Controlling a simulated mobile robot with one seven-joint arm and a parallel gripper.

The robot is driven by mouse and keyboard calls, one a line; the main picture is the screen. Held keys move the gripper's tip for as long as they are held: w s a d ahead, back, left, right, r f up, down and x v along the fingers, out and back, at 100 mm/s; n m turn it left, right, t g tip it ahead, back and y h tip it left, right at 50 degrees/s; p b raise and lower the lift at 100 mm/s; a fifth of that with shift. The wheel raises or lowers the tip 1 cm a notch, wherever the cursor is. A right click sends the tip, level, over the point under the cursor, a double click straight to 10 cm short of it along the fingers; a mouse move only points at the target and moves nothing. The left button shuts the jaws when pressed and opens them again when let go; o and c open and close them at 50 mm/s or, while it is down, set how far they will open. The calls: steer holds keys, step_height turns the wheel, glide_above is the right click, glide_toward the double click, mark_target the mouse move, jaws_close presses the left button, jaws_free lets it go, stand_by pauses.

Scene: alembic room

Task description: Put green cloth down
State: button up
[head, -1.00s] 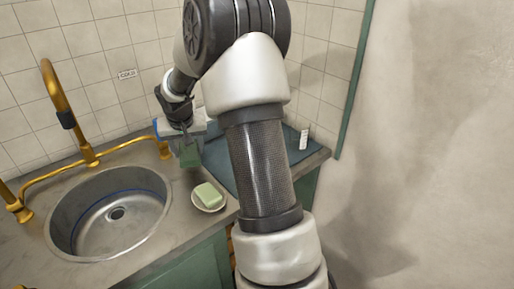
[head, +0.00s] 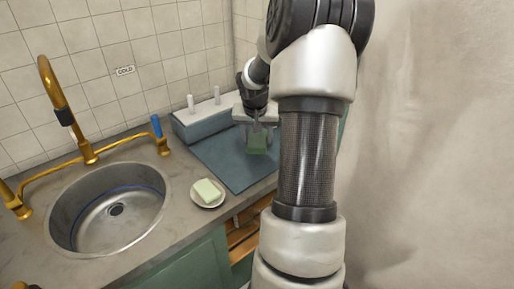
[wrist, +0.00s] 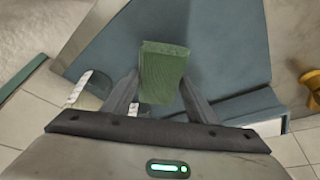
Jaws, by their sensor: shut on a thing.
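The green cloth (head: 257,143) is a small folded block between the fingertips of my gripper (head: 257,128) in the head view. In the wrist view the green cloth (wrist: 163,72) sticks out between the two fingers of my gripper (wrist: 160,88), which is shut on it. The cloth is over the blue-grey mat (head: 222,165) on the counter. I cannot tell whether the cloth touches the mat. The mat also shows in the wrist view (wrist: 225,45).
A blue-grey box with a pale top (head: 198,125) stands behind the mat against the wall. A dish with pale green soap (head: 208,193) sits left of the mat. The sink (head: 110,212) and brass tap (head: 62,100) are farther left. The mat's left part is bare.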

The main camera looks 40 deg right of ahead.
mark_target(257, 141)
steer(key=shift+f+b, duration=0.4)
steer(key=shift+f, duration=1.55)
steer(key=shift+f, duration=0.15)
steer(key=o, duration=1.1)
steer(key=shift+r, duration=0.55)
steer(key=p+v, duration=0.2)
steer(key=v, duration=0.9)
steer(key=shift+s+a, duration=0.15)
